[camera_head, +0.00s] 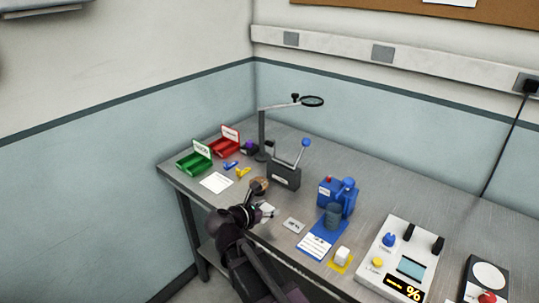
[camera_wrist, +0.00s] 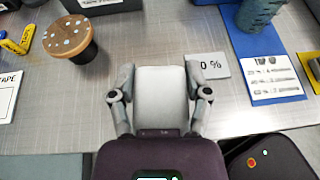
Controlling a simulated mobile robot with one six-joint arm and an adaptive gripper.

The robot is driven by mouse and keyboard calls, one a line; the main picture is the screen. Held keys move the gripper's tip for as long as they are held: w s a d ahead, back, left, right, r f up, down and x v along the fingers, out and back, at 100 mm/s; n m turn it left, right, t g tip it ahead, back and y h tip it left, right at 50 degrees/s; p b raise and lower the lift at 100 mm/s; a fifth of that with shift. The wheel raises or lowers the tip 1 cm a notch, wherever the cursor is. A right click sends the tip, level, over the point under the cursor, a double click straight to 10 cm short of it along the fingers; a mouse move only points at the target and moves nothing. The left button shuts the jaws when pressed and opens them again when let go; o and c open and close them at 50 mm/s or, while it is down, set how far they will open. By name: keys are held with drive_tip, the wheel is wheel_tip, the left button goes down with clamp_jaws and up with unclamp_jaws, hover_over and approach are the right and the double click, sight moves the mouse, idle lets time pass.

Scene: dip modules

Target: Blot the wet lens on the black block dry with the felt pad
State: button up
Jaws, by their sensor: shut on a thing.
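My gripper (camera_wrist: 160,80) is shut on a pale grey-white block, which I take for the felt pad (camera_wrist: 160,100). Its fingers press on the left and right sides of the pad. In the head view my gripper (camera_head: 265,211) is low over the front of the bench, and whether the pad touches the bench is unclear. A small black block with a purple, domed top (camera_head: 249,148) stands at the back, left of the lamp post; it seems to be the lens on its block. Wetness on it is too small to see.
A brown, white-dotted round knob (camera_wrist: 70,38) stands left of my gripper. A "0 %" card (camera_wrist: 207,65) lies close on the right. A dark box with a blue-knobbed lever (camera_head: 285,175), a magnifier stand (camera_head: 262,130) and a blue device (camera_head: 338,196) stand behind.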

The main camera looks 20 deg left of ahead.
drive_tip(key=shift+w, duration=0.2)
idle(0.3)
wheel_tip(320, 180, up, 7)
drive_tip(key=p, duration=0.7)
hover_over(262, 180)
drive_tip(key=shift+f+n+y, duration=0.1)
drive_tip(key=shift+n+y, duration=0.3)
drive_tip(key=shift+f, duration=0.1)
drive_tip(key=shift+f+b, duration=2.8)
drive_tip(key=shift+b, duration=0.05)
drive_tip(key=shift+f+b, duration=0.6)
drive_tip(key=shift+r, duration=0.1)
idle(0.7)
wheel_tip(262, 180, up, 8)
drive_tip(key=p, duration=0.8)
idle(0.4)
